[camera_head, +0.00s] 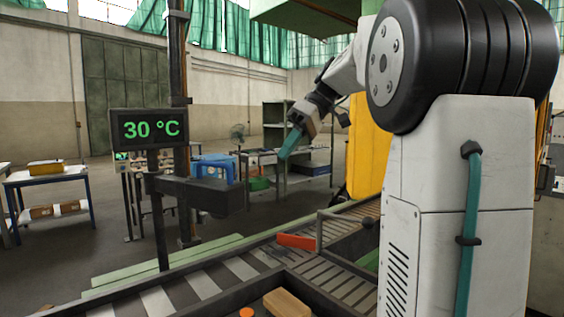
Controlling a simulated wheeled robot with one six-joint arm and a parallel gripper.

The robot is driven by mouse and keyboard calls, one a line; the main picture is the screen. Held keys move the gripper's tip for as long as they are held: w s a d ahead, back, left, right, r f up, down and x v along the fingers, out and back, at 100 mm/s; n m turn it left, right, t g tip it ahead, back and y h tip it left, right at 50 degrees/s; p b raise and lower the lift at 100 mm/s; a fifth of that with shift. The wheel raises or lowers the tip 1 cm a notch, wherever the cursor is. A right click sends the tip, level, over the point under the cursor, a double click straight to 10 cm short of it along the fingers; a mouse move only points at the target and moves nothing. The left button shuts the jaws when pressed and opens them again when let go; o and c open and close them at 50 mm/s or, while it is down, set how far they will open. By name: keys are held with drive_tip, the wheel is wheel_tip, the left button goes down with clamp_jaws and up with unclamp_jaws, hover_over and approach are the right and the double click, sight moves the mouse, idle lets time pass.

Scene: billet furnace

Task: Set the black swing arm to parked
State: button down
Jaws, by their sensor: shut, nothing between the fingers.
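A black horizontal arm (200,191) reaches right from the dark upright post, below the display, and ends in a thick dark block; it looks like the swing arm. No mark for its parked position can be made out. My gripper (288,147), with teal fingers, is shut and empty. It is raised in the air, pointing down and left, to the right of the black arm in the picture and apart from it.
A display (147,128) reading 30 °C stands beside the post (178,90). A blue-legged table (47,174) stands left. Open floor lies behind.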

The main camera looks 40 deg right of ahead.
drive_tip(key=a+f, duration=0.7)
drive_tip(key=a, duration=0.1)
drive_tip(key=shift+w+a, duration=0.15)
drive_tip(key=shift+a, duration=0.2)
